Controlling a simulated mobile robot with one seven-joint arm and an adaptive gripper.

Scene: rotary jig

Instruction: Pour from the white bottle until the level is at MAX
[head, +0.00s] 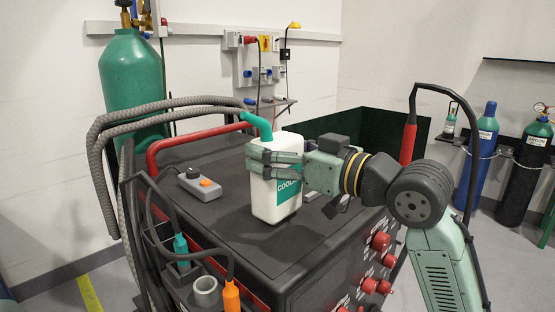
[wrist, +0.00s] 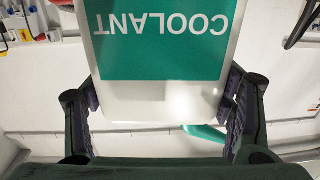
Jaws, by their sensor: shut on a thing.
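The white bottle (head: 272,205) with a teal spout and a green COOLANT label stands upright at the top of the black machine (head: 215,217). Whether its base touches the surface I cannot tell. My gripper (head: 274,163) reaches in from the right and is shut around the bottle's upper body. In the wrist view the bottle (wrist: 165,105) fills the space between both fingers, its label upside down; part of the teal spout (wrist: 206,133) shows below it. No MAX mark or liquid level is visible in either view.
A red rail (head: 185,142) and grey hoses (head: 103,165) border the machine's left side. A green gas cylinder (head: 133,85) stands behind. Red knobs (head: 380,241) line the right side.

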